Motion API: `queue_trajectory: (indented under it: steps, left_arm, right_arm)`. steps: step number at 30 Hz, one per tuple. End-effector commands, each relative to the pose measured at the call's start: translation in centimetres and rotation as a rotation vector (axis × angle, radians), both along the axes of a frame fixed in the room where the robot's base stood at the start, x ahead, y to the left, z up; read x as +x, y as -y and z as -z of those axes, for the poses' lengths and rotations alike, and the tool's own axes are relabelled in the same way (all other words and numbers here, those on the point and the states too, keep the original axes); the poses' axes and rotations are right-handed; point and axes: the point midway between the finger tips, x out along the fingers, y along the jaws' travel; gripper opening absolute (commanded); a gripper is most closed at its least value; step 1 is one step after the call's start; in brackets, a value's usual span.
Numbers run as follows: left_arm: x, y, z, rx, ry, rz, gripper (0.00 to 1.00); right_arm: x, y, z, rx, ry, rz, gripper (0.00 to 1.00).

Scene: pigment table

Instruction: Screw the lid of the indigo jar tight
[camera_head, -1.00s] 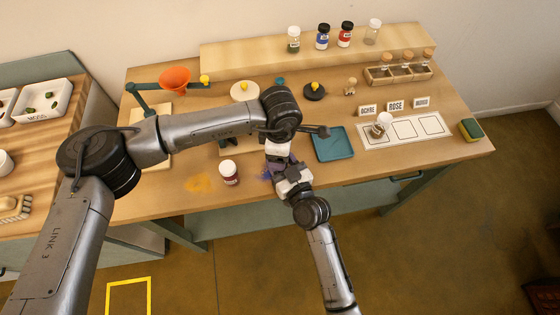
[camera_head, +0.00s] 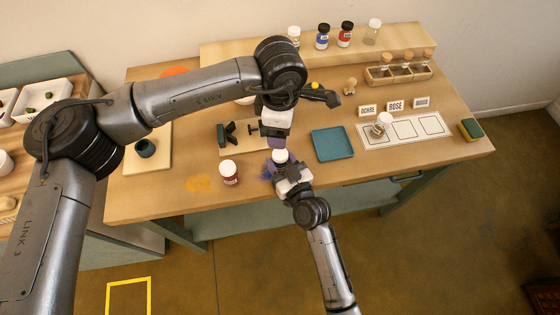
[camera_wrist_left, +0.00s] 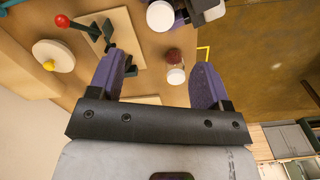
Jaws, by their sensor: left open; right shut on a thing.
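A jar with a white lid (camera_head: 281,156) stands upright in my right gripper (camera_head: 286,172), near the front edge of the table. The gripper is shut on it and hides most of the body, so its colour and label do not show. The lid sits on top; how tight it is cannot be told. My left gripper (camera_head: 274,140) is open and empty, behind and apart from the lid in the head view. In the left wrist view its purple fingers (camera_wrist_left: 158,66) are spread, and the white lid (camera_wrist_left: 160,15) lies beyond them near the top edge.
A dark red jar with a white lid (camera_head: 230,179) stands left of my right gripper. A teal tray (camera_head: 333,145) lies to the right, and a white mat (camera_head: 405,130) beyond it. Several jars, including a blue one (camera_head: 322,41), stand on the back shelf (camera_head: 240,54).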

Motion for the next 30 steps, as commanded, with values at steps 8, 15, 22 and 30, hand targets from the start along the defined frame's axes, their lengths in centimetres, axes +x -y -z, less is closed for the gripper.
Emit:
queue_trajectory:
  steps: [8,15,22,30]
  left_arm:
    - [-0.01,0.01,-1.23,0.000,-0.001,0.000,0.72]
    - [-0.01,0.01,-1.24,0.000,-0.001,0.000,0.72]
    - [-0.01,0.01,-1.23,0.000,0.000,0.000,0.72]
    - [0.00,0.01,-1.22,0.000,0.000,0.000,0.72]
  right_arm:
    - [-0.01,0.00,0.05,0.000,-0.001,0.000,0.00]
    - [-0.01,0.00,0.04,0.000,-0.001,0.000,0.00]
    - [-0.01,0.00,0.03,0.000,-0.001,0.000,0.70]
    - [-0.01,0.00,0.01,0.000,0.000,0.000,0.77]
